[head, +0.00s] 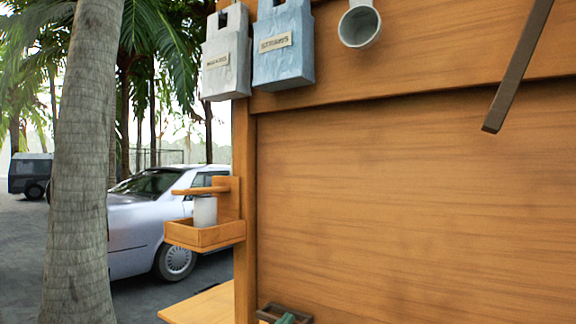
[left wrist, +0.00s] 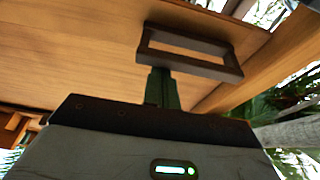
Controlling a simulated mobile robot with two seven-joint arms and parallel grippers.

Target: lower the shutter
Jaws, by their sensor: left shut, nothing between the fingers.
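The shutter (head: 420,200) appears as a large, plain wooden panel below the upper board in the head view. A dark rectangular handle (head: 268,309) shows near the panel's lower left, at the bottom edge of the picture. The handle also shows in the left wrist view (left wrist: 195,66), against the wood. My left gripper (head: 287,319) shows only as green fingertips at the handle. In the left wrist view its fingers (left wrist: 160,74) are shut and empty, overlapping the handle's near left corner. I cannot tell whether they touch it. My right gripper is not in view.
A dark bar (head: 518,65) slants down at upper right. Two labelled boxes (head: 284,45) and (head: 226,55) and a grey cup (head: 360,24) hang on the upper board. A small wooden shelf (head: 207,236) holding a white container (head: 205,211) juts out left of the post.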

